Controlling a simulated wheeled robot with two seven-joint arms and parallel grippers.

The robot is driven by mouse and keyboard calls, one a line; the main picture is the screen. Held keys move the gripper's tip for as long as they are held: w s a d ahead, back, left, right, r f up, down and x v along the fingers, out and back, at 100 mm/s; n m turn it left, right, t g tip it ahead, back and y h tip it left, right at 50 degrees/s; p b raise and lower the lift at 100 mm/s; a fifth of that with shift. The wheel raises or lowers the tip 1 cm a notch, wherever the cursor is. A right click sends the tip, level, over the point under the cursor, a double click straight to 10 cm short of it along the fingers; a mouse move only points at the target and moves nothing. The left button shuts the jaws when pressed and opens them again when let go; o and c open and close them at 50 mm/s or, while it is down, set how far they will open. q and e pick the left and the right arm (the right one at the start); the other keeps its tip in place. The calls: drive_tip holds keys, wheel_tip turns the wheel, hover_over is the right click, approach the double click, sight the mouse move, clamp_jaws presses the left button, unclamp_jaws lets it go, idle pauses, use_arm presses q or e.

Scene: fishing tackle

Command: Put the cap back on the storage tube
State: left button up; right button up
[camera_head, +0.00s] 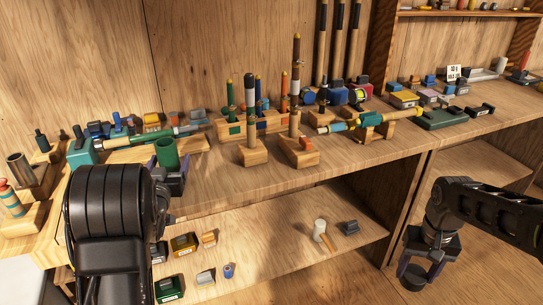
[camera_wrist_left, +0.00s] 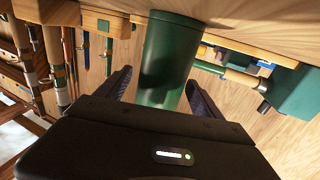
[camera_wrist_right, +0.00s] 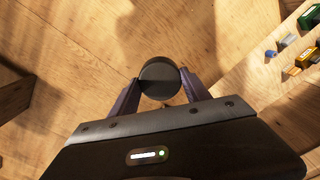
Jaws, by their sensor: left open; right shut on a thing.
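The green storage tube (camera_head: 167,153) stands upright on the bench at the left, its open top showing. It also shows in the left wrist view (camera_wrist_left: 167,62), between the fingers of my left gripper (camera_head: 173,178). That gripper is open, one finger on each side of the tube; I cannot tell if either touches it. A dark round cap (camera_wrist_right: 160,78) is in my right gripper (camera_head: 432,258), which is shut on it. The cap (camera_head: 413,278) hangs low at the right, in front of the shelf unit and well apart from the tube.
Rods and reels on wooden stands crowd the bench (camera_head: 235,178) behind and right of the tube. A grey cylinder (camera_head: 22,168) stands left of it. The space between my two grippers looks free above the shelf.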

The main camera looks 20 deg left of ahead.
use_arm(q)
drive_tip(key=shift+w, duration=0.1)
drive_tip(key=shift+c, duration=0.4)
clamp_jaws()
idle(0.8)
